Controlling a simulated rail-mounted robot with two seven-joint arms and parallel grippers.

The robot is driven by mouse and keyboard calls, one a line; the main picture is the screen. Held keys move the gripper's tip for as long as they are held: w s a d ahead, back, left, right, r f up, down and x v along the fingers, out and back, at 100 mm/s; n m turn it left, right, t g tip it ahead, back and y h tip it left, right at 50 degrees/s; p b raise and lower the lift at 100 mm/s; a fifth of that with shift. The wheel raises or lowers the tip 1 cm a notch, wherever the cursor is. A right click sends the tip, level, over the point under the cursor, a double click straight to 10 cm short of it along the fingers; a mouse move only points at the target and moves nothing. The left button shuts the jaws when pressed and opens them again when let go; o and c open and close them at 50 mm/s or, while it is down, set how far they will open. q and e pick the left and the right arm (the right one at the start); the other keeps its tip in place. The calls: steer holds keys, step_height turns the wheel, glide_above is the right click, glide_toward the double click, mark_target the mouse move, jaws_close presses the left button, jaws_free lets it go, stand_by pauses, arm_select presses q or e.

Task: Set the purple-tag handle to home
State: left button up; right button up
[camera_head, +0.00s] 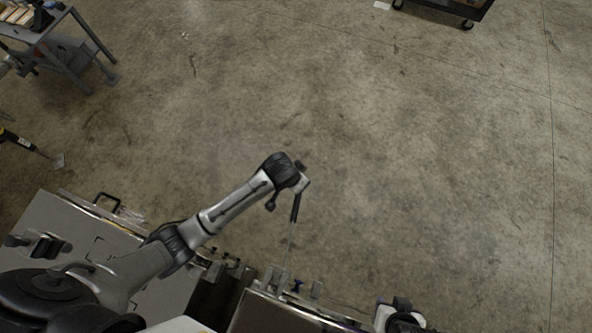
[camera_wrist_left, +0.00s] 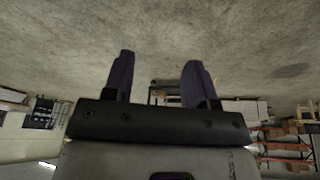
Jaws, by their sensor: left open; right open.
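A small purple mark (camera_head: 297,285) shows between upright metal tabs on the trailer (camera_head: 275,313) at the bottom centre of the head view. It may be the purple tag, but it is too small to make out a handle or its setting.
Another metal panel (camera_head: 50,215) with a black loop handle (camera_head: 107,203) is at the lower left. A workbench (camera_head: 65,45) stands at the upper left and a dark wheeled cart (camera_head: 450,8) at the top right. Concrete floor (camera_head: 420,150) is clear between. Orange racks (camera_wrist_left: 285,140) show in the left wrist view.

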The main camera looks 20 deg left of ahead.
arm_select(q)
step_height(320, 180, down, 8)
steer(key=a+n+g, duration=0.1)
steer(key=n+g, duration=0.1)
steer(key=n, duration=0.5)
glide_toward(296, 205)
steer(key=shift+g+h, duration=0.3)
steer(key=shift+g, duration=0.2)
steer(key=f+b, duration=0.1)
steer(key=f, duration=0.1)
steer(key=f+b, duration=0.2)
steer(key=f, duration=0.1)
steer(key=w+f+b, duration=0.1)
steer(key=f, duration=0.2)
steer(key=shift+w+d+b, duration=0.1)
steer(key=shift+d+b, duration=0.2)
steer(key=shift+d, duration=0.1)
steer(key=shift+d+f+b, duration=0.15)
steer(key=shift+f+b, duration=0.3)
steer(key=shift+f, duration=0.4)
steer(key=shift+c, duration=0.3)
jaws_close()
